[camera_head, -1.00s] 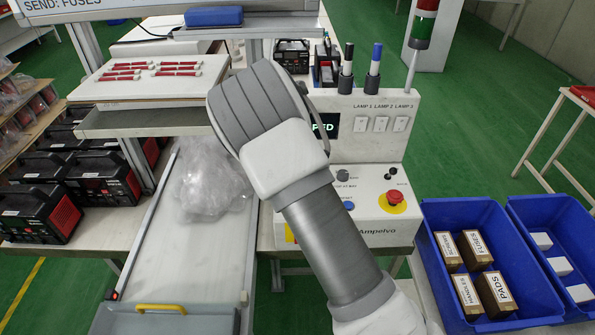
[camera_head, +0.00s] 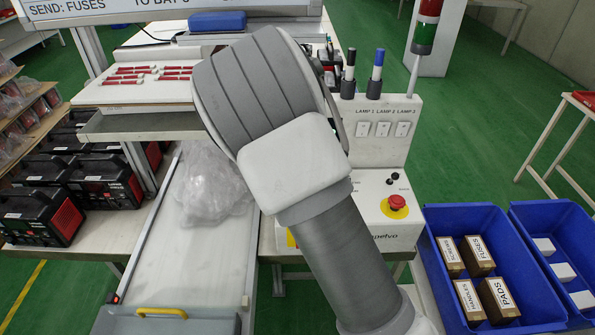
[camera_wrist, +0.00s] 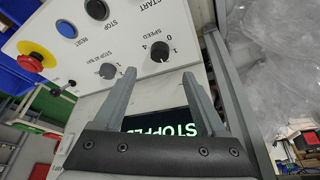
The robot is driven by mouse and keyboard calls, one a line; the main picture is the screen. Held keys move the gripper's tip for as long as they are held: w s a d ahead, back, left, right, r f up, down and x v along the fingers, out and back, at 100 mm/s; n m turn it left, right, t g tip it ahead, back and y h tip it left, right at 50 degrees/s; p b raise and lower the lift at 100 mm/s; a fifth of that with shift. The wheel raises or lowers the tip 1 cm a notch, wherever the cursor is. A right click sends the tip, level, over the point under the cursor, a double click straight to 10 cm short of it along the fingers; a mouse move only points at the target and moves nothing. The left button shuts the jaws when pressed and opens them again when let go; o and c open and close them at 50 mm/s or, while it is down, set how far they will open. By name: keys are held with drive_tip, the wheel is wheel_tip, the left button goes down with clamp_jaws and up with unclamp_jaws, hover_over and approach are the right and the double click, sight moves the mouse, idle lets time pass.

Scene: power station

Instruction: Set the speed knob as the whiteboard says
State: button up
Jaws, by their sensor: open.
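My gripper (camera_wrist: 160,76) is open and empty in the wrist view, its fingertips pointing at the control panel (camera_wrist: 140,20). A dark knob (camera_wrist: 160,52) with printed numbers around it lies just beyond and between the fingertips. A second knob (camera_wrist: 108,71) with small lettering sits left of the left fingertip. In the head view my arm hides the gripper and most of the panel (camera_head: 400,235). The whiteboard (camera_head: 45,12) is cut off at the top; "SEND: FUSES" and part of "TO BAY" show.
A red emergency stop (camera_head: 397,202) on yellow, a blue button (camera_wrist: 66,29) and a black button (camera_wrist: 97,9) are on the panel. A display (camera_wrist: 170,122) shows green inverted letters, partly hidden. Pens (camera_head: 375,75) stand behind. A blue bin (camera_head: 440,215) is at the right.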

drive_tip(key=v, duration=0.8)
drive_tip(key=shift+s+r, duration=0.2)
drive_tip(key=shift+r, duration=0.1)
drive_tip(key=s+d+r+n+y, duration=0.1)
drive_tip(key=s+d+r+y, duration=0.1)
drive_tip(key=s+d+r, duration=0.4)
drive_tip(key=s+d+r+n+y, duration=0.1)
drive_tip(key=s+d+r, duration=0.2)
drive_tip(key=s+d, duration=0.35)
drive_tip(key=s+d+r+n+t, duration=0.1)
drive_tip(key=s+d+n, duration=0.2)
drive_tip(key=s, duration=1.5)
drive_tip(key=shift+r+n+t+h, duration=0.25)
drive_tip(key=shift+n+t+h, duration=0.15)
drive_tip(key=shift+n, duration=0.1)
